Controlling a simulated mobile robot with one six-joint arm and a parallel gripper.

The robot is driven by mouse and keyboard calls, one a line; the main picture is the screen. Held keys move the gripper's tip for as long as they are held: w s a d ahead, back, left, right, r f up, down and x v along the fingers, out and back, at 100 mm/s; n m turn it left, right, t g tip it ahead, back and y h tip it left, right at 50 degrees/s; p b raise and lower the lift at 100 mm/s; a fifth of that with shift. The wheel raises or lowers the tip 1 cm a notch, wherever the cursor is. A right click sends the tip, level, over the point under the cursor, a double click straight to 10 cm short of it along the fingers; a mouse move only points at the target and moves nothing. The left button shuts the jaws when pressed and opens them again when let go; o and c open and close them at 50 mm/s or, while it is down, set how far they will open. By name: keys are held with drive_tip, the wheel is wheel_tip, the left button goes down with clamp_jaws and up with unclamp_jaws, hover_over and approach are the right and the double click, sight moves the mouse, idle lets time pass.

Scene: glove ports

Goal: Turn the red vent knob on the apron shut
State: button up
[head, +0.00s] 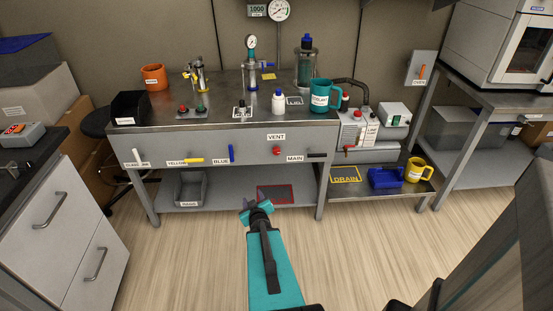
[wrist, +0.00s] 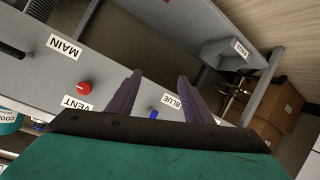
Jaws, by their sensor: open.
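The red vent knob (head: 277,151) sits on the front of the grey apron (head: 255,155), just under the VENT label (head: 276,137). It shows in the wrist view (wrist: 84,88) as a round red knob on the grey panel, left of my fingers, close to the VENT label (wrist: 76,105). My gripper (head: 256,206) is in front of the bench and below the knob in the head view. In the wrist view my gripper (wrist: 160,78) has its two purple fingers apart with nothing between them. It is not touching the knob.
The blue handle (head: 231,153) and yellow handle (head: 194,160) are left of the knob; the black MAIN handle (head: 316,155) is right. A lower shelf (head: 230,198) holds a grey bin (head: 190,187). Open wooden floor lies before the bench.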

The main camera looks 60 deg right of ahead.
drive_tip(key=s+d+r+t+h+b, duration=0.1)
drive_tip(key=s+d+r+h, duration=0.3)
drive_tip(key=s+d+r, duration=0.3)
wheel_tip(320, 180, up, 3)
drive_tip(key=d, duration=0.2)
drive_tip(key=shift+s+d+f+h, duration=0.2)
drive_tip(key=shift+s+d+h, duration=0.1)
drive_tip(key=shift+h, duration=0.1)
drive_tip(key=shift+w+d+f+b, duration=0.1)
drive_tip(key=shift+f+b, duration=0.05)
drive_tip(key=shift+b, duration=0.4)
drive_tip(key=b, duration=0.8)
approach(277, 153)
drive_tip(key=d, duration=0.1)
drive_tip(key=shift+w+b+x, duration=0.2)
drive_tip(key=shift+b+x, duration=0.1)
drive_tip(key=shift+x, duration=3.85)
drive_tip(key=shift+a, duration=0.15)
drive_tip(key=shift+c, duration=0.4)
